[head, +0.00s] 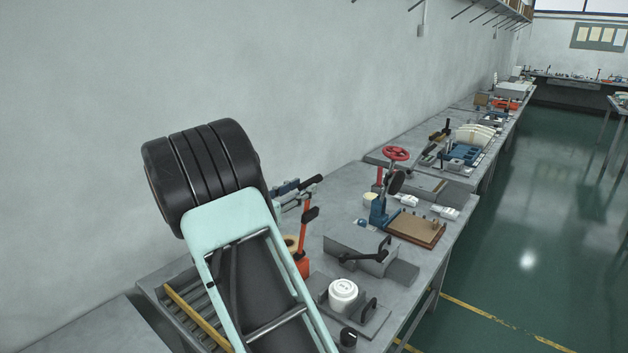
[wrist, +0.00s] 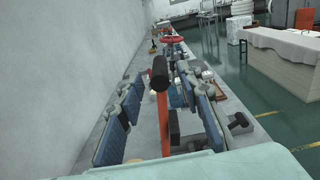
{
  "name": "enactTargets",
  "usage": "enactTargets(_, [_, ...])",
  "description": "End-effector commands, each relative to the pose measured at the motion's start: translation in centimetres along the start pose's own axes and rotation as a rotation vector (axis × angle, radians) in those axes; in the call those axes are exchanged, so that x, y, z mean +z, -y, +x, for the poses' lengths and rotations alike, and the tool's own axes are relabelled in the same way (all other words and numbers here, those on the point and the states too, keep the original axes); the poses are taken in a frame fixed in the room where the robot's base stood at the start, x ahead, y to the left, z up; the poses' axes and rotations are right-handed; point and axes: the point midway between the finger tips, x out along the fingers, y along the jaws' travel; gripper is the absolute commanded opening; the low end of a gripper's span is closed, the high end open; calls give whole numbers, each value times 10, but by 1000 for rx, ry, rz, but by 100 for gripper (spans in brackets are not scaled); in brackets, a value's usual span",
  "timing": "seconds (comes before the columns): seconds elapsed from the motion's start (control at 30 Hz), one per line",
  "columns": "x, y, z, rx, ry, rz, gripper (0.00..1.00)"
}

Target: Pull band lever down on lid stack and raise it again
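The band lever (head: 304,232) is an orange upright arm with a black grip at its top. It rises from an orange base holding a tan round piece, partly hidden by my arm in the head view. My gripper (head: 300,190) is just above and behind the grip in that picture, partly hidden by my arm. In the wrist view the band lever (wrist: 162,118) stands between the spread blue-padded fingers of my gripper (wrist: 160,100), with no visible contact.
A grey block with a black lever (head: 362,257) stands right of the orange base. Beyond it is a blue press with a red wheel (head: 397,154) and a brown board (head: 416,229). The wall runs close along the left. The green floor is open at the right.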

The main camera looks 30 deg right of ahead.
Motion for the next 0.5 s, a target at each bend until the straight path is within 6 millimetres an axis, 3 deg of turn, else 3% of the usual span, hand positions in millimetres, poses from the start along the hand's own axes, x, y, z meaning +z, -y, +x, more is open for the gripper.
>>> enactTargets(0.2, [1, 1, 39, -3, 0, 0, 33])
enactTargets(0.5, [0, 0, 58, 0, -1, 0, 33])
